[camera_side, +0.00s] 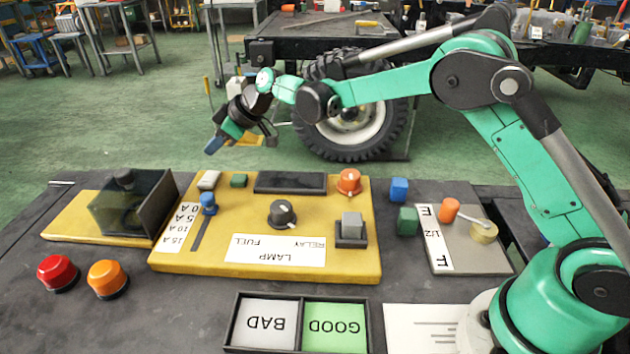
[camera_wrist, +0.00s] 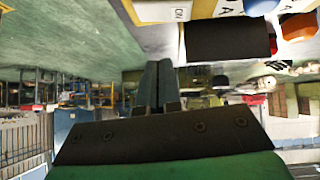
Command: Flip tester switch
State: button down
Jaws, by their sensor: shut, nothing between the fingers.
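The yellow tester panel (camera_side: 215,262) lies on the dark bench. It carries a blue knob (camera_side: 208,202) at a dark slot, a black rotary knob (camera_side: 283,213), a dark rectangle (camera_side: 290,182) and an orange knob (camera_side: 349,180). A pale block (camera_side: 208,180) and a green block (camera_side: 239,180) sit along its far edge. I cannot tell which of these is the switch. My gripper (camera_side: 211,148) is shut and empty, in the air beyond the panel's far edge, touching nothing. Its fingers show in the wrist view (camera_wrist: 157,82); a dark block and partly cut-off white labels show above them.
Red (camera_side: 58,272) and orange (camera_side: 107,278) buttons are front left. A BAD/GOOD tray (camera_side: 300,325) is in front. Blue (camera_side: 399,189) and green (camera_side: 407,220) cubes and a gauge plate (camera_side: 455,258) are right.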

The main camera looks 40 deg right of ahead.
jog(key=d+v, duration=0.1)
jog(key=v, duration=0.7)
jog(key=shift+w+d+r, duration=0.15)
jog(key=shift+w+r, duration=0.05)
jog(key=shift+w, duration=0.05)
